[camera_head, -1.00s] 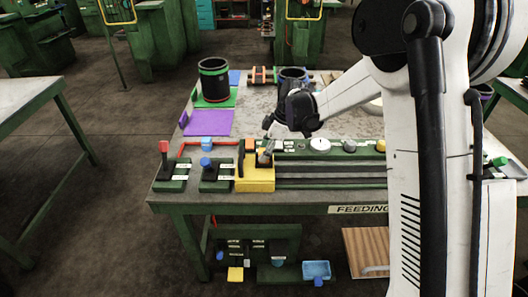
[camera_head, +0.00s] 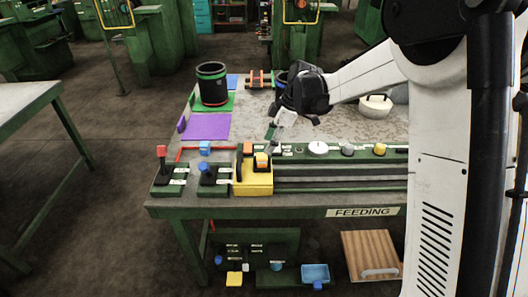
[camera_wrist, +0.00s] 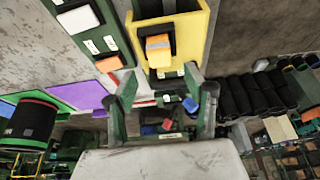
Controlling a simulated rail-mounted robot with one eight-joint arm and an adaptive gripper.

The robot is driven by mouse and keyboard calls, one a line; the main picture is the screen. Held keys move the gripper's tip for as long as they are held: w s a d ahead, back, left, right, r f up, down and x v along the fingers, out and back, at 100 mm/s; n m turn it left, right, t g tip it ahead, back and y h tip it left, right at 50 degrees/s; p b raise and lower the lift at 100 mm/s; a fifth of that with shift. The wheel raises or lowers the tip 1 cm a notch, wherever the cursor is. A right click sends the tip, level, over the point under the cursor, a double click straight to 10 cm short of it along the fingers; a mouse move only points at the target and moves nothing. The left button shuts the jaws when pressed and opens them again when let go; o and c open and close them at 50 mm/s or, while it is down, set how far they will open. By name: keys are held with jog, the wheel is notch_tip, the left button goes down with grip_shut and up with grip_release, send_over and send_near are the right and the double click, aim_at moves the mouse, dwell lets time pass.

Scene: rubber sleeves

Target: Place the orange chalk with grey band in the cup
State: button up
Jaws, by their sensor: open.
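A yellow box (camera_head: 254,184) stands on the near left of the feeding table. A small orange piece (camera_head: 262,160) shows at its top, with another orange patch beside it in a dark holder. The wrist view shows an orange piece (camera_wrist: 158,50) with a pale greyish band against black; I cannot tell surely whether it is the chalk. A black cup (camera_head: 213,86) with green and red bands stands upright at the back left. My gripper (camera_head: 276,138) is open and empty, above and right of the yellow box. The wrist view shows its fingers (camera_wrist: 161,104) apart.
Levers with red (camera_head: 161,151) and blue (camera_head: 203,167) knobs stand left of the box. Rails run right of it. A black-and-orange item (camera_head: 258,79) lies at the back; a white bowl (camera_head: 375,107) stands at right. A purple mat (camera_head: 208,127) is clear.

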jog(key=s+d+r+m+t+h, duration=0.1)
jog(key=s+d+r+m, duration=0.25)
jog(key=r, duration=0.25)
jog(key=s+d+r+m+t, duration=0.1)
jog(key=s+d+r+m, duration=0.15)
jog(key=s+r, duration=0.3)
jog(key=s+d+m+t+h, duration=0.1)
jog(key=s+d+m, duration=0.4)
jog(key=s, duration=0.6)
jog(key=s+d+m+t+h, duration=0.2)
jog(key=s+d+m+t, duration=0.2)
jog(key=s, duration=0.8)
jog(key=d+m, duration=0.2)
jog(key=m, duration=0.1)
jog(key=shift+s+d+r, duration=0.15)
jog(key=shift+d, duration=0.05)
